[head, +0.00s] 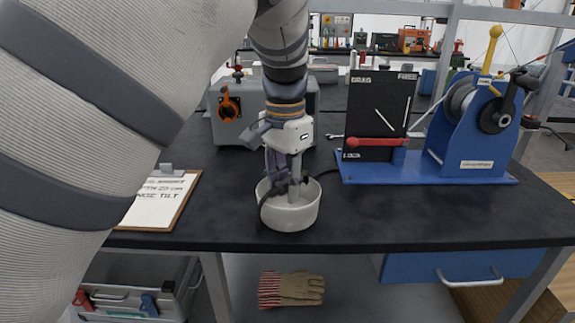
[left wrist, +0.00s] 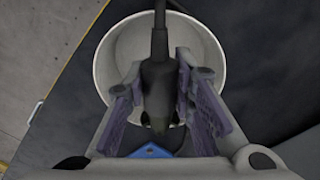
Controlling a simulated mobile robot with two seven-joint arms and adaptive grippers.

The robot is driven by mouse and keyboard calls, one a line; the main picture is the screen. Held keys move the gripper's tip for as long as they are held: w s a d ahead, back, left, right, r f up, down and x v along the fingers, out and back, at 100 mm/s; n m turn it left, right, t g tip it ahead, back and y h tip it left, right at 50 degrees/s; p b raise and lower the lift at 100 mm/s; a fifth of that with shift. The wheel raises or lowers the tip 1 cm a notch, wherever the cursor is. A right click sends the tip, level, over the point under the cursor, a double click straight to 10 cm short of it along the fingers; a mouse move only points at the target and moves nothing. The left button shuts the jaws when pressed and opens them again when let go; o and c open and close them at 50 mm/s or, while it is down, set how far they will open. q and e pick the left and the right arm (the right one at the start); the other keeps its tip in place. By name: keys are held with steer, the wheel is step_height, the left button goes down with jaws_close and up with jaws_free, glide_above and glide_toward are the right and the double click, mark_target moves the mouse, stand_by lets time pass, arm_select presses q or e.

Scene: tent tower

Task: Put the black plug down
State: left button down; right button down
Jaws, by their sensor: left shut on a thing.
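The black plug (left wrist: 158,75) is between the fingers of my left gripper (head: 288,186), with its cable running up and away in the left wrist view. In that view my left gripper (left wrist: 160,100) is shut on the plug. The gripper points down over a white round bowl (head: 290,217), with its fingertips inside or just above the rim. In the left wrist view the bowl (left wrist: 110,62) lies behind the plug. I cannot tell whether the plug touches the bowl's bottom. A black cable shows beside the fingers in the head view. My right gripper is not in view.
The bowl stands near the front edge of a dark bench (head: 370,215). A clipboard (head: 160,202) lies to the left. A grey box with an orange switch (head: 229,108) stands behind. A blue winch stand (head: 470,140) with a black panel is on the right. Gloves (head: 292,288) lie below.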

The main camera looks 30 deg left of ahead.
mark_target(286, 179)
arm_select(q)
steer(key=shift+f, duration=0.9)
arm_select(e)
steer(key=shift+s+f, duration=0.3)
arm_select(q)
steer(key=c, duration=1.3)
jaws_free()
step_height(286, 179, up, 6)
steer(key=shift+r+p, duration=0.2)
steer(key=shift+p, duration=0.25)
steer(key=shift+r, duration=0.4)
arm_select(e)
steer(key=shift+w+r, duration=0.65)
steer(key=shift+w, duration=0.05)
